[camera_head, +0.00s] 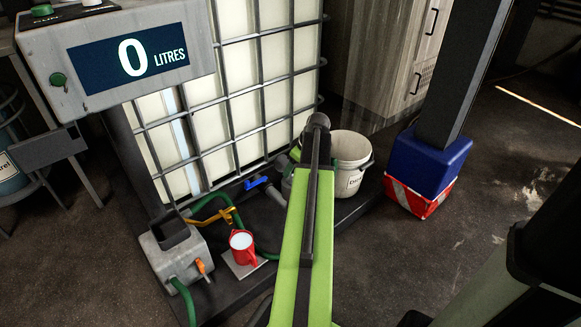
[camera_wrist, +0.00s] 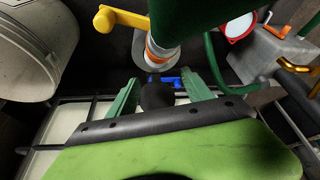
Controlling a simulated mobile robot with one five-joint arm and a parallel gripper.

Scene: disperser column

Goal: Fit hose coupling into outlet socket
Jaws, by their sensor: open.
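In the wrist view, my gripper (camera_wrist: 161,78) is open, with its two green fingers apart. Just beyond the fingertips is a thick dark green hose end (camera_wrist: 190,18) with a white and orange banded coupling (camera_wrist: 158,54). The coupling meets or overlaps a grey round fitting (camera_wrist: 139,44), which looks like the outlet socket; I cannot tell whether it is seated. A dark rounded part and a blue valve handle (camera_wrist: 166,82) show between the fingers. In the head view my arm hides the gripper and most of this spot.
A yellow lever (camera_wrist: 127,18) stands close to the fitting. A white bucket (camera_head: 352,160) is right of my arm. The caged tank (camera_head: 240,75) rises behind. The display (camera_head: 130,58) reads 0 litres.

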